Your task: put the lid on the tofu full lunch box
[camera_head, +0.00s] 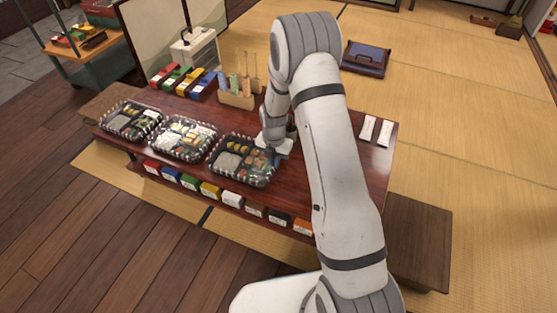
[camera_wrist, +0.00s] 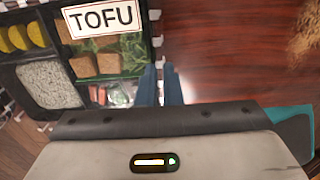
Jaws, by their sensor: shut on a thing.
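The tofu lunch box (camera_head: 240,160) is a black compartment tray, the rightmost of three on the low table. In the wrist view its tray (camera_wrist: 55,112) holds rice, yellow slices, greens and brown tofu blocks. A white TOFU label (camera_wrist: 102,16) lies over the food, apparently on a clear lid that is hard to make out. My gripper (camera_head: 272,148) is at the box's right side. In the wrist view its blue fingers (camera_wrist: 160,86) are close together beside the box's edge, apparently shut on the lid's rim. I cannot tell whether the lid is seated.
Two more lunch boxes stand left, the middle one (camera_head: 182,138) and the far-left one (camera_head: 131,119). Coloured packets (camera_head: 184,82) and a wooden holder (camera_head: 237,100) stand behind. Several small coloured boxes (camera_head: 210,190) line a lower shelf. The table's right part (camera_head: 352,165) is mostly bare.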

